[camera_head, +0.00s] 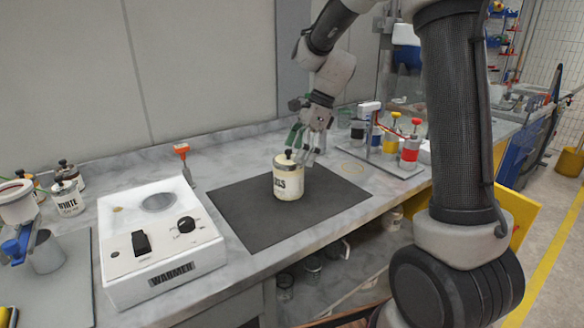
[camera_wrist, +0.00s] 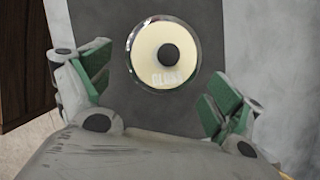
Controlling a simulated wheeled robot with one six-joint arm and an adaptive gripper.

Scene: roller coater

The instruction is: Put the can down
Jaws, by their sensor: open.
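A cream can (camera_head: 288,179) with a black knob on its lid and dark lettering stands upright on a dark grey mat (camera_head: 240,210) on the marble counter. My gripper (camera_head: 303,138) is open just behind and above the can in the head view. In the wrist view, the can (camera_wrist: 165,55) shows from above, with its round lid and black knob. The gripper's green-padded fingers (camera_wrist: 155,95) are spread wide on either side, and the can lies beyond them, apart from both pads.
A white warmer box (camera_head: 160,240) with a dial stands left of the mat. Several small cans (camera_head: 68,198) stand at the far left. A rack with red-topped and yellow-topped bottles (camera_head: 410,150) stands right of the mat. The mat around the can is clear.

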